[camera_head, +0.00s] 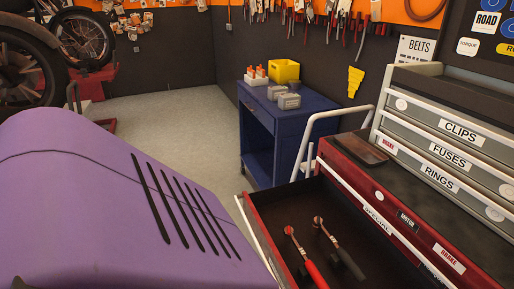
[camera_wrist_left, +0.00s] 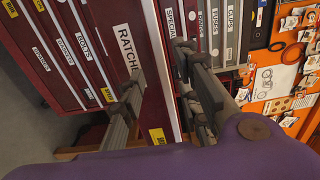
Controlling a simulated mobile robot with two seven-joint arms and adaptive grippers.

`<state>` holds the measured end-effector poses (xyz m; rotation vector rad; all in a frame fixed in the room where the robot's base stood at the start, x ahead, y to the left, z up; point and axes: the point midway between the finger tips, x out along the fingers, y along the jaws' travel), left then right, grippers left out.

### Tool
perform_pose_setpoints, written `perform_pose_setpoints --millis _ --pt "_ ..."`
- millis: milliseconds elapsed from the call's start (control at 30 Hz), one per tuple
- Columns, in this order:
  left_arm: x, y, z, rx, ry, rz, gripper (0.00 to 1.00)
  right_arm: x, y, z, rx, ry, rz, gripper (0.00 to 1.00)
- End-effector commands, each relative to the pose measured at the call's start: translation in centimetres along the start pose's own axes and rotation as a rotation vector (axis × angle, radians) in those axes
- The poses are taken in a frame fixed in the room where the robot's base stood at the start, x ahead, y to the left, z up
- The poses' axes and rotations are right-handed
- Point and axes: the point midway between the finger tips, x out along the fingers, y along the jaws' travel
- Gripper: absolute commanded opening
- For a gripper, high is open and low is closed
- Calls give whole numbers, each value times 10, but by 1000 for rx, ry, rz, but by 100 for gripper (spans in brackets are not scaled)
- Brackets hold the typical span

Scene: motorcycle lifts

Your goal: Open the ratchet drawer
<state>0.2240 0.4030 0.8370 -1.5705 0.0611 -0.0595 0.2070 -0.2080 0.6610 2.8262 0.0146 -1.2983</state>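The red drawer (camera_head: 258,206) stands pulled out in the head view, its pale front edge towards the left and its dark inside showing. Two ratchets lie in it: one with a red handle (camera_head: 314,274) and one beside it (camera_head: 327,234). In the left wrist view, a red front carries a label reading "RATCHE" (camera_wrist_left: 127,48), its end hidden. My left gripper (camera_wrist_left: 158,88) is open, with the fingers apart on either side of this front's pale top edge. I cannot tell whether they touch it. My left gripper is hidden in the head view, and my right gripper is not in view.
More labelled drawers (camera_wrist_left: 62,45) are shut beside the ratchet front. Grey drawers for clips, fuses and rings (camera_head: 440,150) stand on the red cabinet's top (camera_head: 400,172). A blue cart (camera_head: 290,125) stands behind, with clear floor (camera_head: 180,135) to its left.

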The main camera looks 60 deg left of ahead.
Motion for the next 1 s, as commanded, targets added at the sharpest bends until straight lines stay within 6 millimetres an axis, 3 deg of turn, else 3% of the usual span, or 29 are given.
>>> perform_pose_setpoints --millis 200,400,1000 --pt "-44 0 0 0 -1 2 30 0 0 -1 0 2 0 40" --pt "-63 0 0 1 1 0 30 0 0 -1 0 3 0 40" --pt "-65 0 0 1 1 -1 30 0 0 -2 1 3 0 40"
